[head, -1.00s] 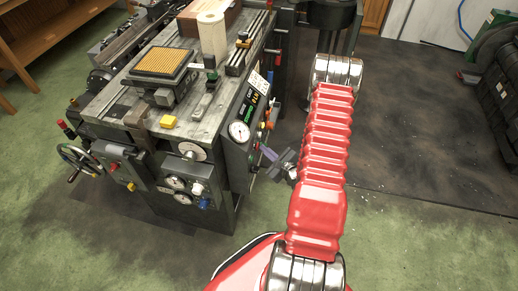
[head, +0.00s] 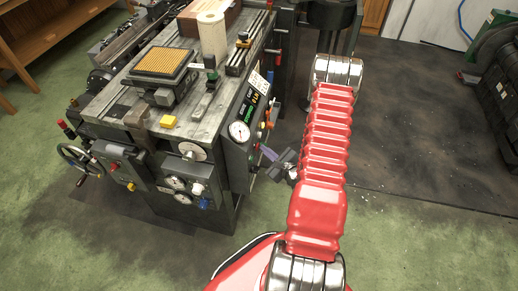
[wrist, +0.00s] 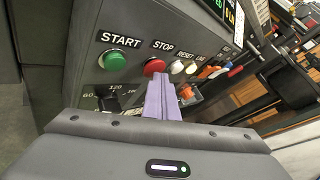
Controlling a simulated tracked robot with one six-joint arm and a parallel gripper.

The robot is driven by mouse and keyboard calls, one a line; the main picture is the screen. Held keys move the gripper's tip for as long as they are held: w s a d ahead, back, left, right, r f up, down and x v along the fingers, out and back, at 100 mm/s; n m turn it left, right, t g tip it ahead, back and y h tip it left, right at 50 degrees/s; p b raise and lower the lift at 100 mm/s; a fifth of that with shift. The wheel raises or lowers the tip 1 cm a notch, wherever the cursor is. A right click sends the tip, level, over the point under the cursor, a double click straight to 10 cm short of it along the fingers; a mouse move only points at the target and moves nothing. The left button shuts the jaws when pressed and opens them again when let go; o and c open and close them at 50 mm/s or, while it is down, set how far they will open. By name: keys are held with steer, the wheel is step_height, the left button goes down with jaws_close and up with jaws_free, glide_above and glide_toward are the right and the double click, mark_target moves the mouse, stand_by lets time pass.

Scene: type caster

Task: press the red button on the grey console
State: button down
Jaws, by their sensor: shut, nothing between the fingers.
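The red button (wrist: 154,67) sits under the STOP label on the grey console (wrist: 125,35) in the wrist view. A green START button (wrist: 119,61) is to its left and a white RESET button (wrist: 177,67) to its right. My gripper (wrist: 163,80) is shut and empty, its purple fingers together. The fingertips appear just below the red button and overlap its lower edge in the picture. I cannot tell whether they touch it. In the head view my gripper (head: 264,150) is beside the right face of the machine's panel (head: 238,152); the red button is not clear there.
More small coloured controls (wrist: 208,71) line the panel to the right of the buttons. A dark dial (wrist: 113,99) is below the green button. The machine's bed (head: 195,125) carries a yellow-topped block (head: 162,62). The floor right of my arm is open.

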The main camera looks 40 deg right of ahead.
steer(key=shift+w+a, duration=0.3)
steer(key=shift+w, duration=0.15)
steer(key=shift+r, duration=0.1)
stand_by(0.4)
steer(key=shift+s+d, duration=0.25)
steer(key=shift+s, duration=0.2)
steer(key=shift+s+d, duration=0.95)
steer(key=shift+s, duration=0.2)
steer(key=shift+s+d, duration=0.9)
steer(key=shift+s, duration=0.25)
